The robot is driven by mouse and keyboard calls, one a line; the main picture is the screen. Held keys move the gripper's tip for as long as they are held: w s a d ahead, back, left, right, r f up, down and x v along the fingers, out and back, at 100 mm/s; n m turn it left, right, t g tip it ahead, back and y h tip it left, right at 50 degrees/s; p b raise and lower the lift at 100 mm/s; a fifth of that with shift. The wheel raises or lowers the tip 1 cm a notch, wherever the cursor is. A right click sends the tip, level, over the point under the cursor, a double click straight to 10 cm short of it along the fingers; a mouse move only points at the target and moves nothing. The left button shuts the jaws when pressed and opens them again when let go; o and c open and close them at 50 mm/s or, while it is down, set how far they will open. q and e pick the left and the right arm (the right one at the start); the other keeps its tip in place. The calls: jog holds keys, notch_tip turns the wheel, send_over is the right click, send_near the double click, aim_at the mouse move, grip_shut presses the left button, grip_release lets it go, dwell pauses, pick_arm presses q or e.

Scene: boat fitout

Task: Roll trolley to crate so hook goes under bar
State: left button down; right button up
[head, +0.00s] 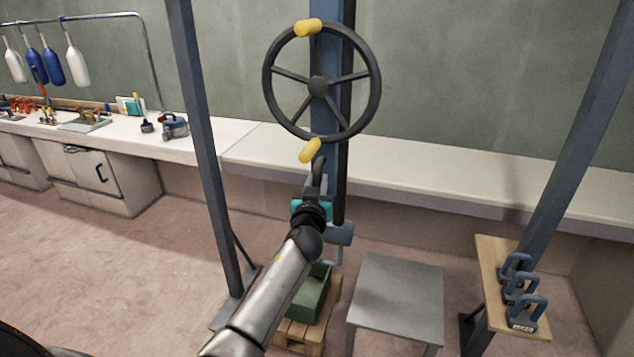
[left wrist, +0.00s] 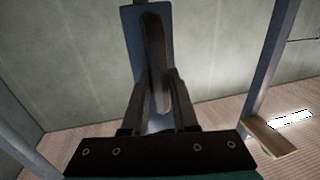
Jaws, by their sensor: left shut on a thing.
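My left gripper (head: 317,184) is at the blue column below the large dark handwheel (head: 362,118). It is shut on a grey, rounded upright piece, which shows between the fingers in the left wrist view (left wrist: 154,60). I cannot tell whether this is part of the trolley. The handwheel has two yellow grips, one at the top (head: 308,27) and one at the bottom (head: 310,151). A blue block (head: 340,233) sits low behind my arm, with a pale blue loop under it. A green crate (head: 316,292) stands on a wooden pallet (head: 298,335), partly hidden by my arm. The hook and bar cannot be made out.
Blue frame posts stand at the left (head: 205,160) and right (head: 590,130). A grey table (head: 398,285) is right of the crate. A wooden stand (head: 492,262) holds several blue shackles. A long white bench (head: 450,178) runs along the wall. Open floor lies at left.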

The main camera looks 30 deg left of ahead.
pick_arm(q)
jog(key=shift+a, duration=0.1)
jog(key=s+a, duration=0.4)
jog(key=a, duration=1.3)
jog(key=shift+s+p, duration=0.15)
jog(key=shift+p, duration=0.15)
jog(key=shift+a+r, duration=0.1)
jog(key=c, duration=0.8)
grip_release()
jog(key=shift+a, duration=0.1)
jog(key=shift+o, duration=0.6)
jog(key=p+v, duration=0.2)
jog(key=v, duration=1.3)
jog(key=shift+p, duration=0.35)
jog(key=shift+s, duration=0.1)
